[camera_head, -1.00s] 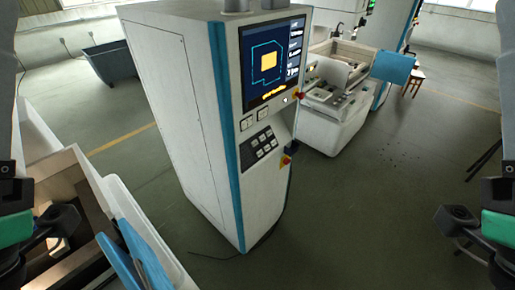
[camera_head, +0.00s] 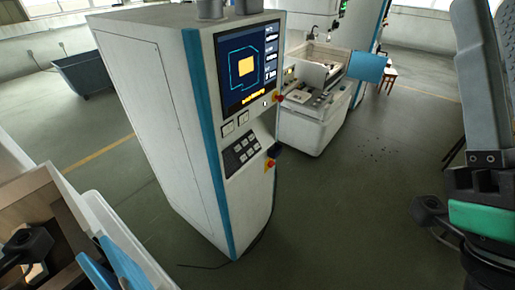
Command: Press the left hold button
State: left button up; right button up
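The control cabinet (camera_head: 165,120) stands left of centre with its screen (camera_head: 248,65) lit. Below the screen are two small pale square buttons, a left one (camera_head: 228,128) and a right one (camera_head: 243,117). Their labels are too small to read, so I cannot tell which is the hold button. Nothing of mine touches the cabinet front. My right arm shows at the right edge, well apart from the cabinet, with its fingers out of frame. Only a dark part of my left arm shows at the lower left; its fingers are not visible.
A dark keypad (camera_head: 242,153) with several keys sits under the two buttons. A white machine (camera_head: 318,115) stands behind. Floor (camera_head: 350,210) right of the cabinet is clear.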

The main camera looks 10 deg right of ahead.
grip_shut()
dwell(1.4)
